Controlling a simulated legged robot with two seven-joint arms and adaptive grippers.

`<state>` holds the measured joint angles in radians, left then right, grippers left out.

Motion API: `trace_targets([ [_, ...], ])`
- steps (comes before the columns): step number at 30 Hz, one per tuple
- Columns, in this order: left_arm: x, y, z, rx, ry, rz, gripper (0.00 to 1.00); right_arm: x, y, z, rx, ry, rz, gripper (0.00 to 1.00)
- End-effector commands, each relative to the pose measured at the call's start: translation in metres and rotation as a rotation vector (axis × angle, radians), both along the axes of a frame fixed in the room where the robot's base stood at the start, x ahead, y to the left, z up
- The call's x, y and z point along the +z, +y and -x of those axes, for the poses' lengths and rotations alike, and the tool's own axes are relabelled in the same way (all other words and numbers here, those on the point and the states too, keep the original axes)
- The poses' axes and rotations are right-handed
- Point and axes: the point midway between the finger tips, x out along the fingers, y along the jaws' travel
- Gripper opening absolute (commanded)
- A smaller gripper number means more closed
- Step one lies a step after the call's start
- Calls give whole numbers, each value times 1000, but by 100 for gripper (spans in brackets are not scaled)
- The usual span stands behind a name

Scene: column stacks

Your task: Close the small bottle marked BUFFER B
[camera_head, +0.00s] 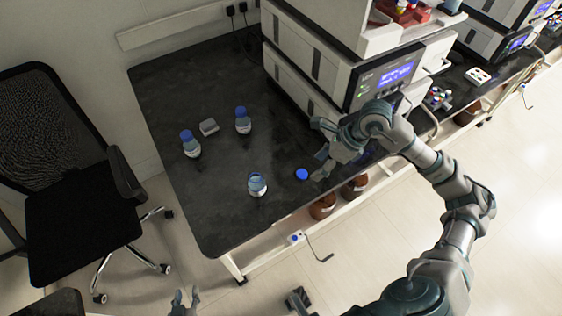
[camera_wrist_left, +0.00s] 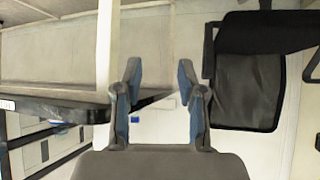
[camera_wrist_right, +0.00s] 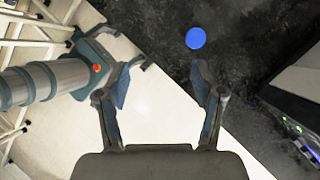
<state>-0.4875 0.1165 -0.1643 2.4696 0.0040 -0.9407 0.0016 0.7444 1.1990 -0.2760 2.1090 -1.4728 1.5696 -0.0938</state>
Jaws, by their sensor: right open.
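Two bottles with blue caps stand farther back, one at the left (camera_head: 191,146) and one in the middle (camera_head: 243,123). Their labels are too small to read. My right gripper (camera_head: 319,164) is open and empty, just right of the loose cap. My left gripper (camera_head: 184,302) is open and empty, low in front of the bench and away from the bottles.
A stacked instrument with a lit screen (camera_head: 385,76) stands on the bench behind my right gripper. Brown bottles (camera_head: 323,206) sit below the bench. A black chair (camera_head: 75,190) stands at the left.

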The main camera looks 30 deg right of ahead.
Motion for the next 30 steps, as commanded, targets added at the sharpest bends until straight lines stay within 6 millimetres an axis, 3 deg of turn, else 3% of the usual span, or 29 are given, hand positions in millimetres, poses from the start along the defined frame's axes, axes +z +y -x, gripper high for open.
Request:
trace_targets([
  [1,0,4,11,3,48,-11,40,17,-20,-2,-35,-20,61,67],
  [3,-8,7,22,4,102,-20,40,24,-39,-5,-69,-32,121,67],
  [6,-14,8,30,4,137,-28,40,26,-52,-6,-90,-37,156,67],
  [16,-15,6,29,5,134,-29,40,22,-54,-7,-91,-36,155,67],
  [20,-12,3,20,2,82,-16,40,6,-49,-11,-89,-31,153,67],
  [30,14,-11,-15,-10,-171,52,40,-62,-26,-31,-89,-31,153,67],
])
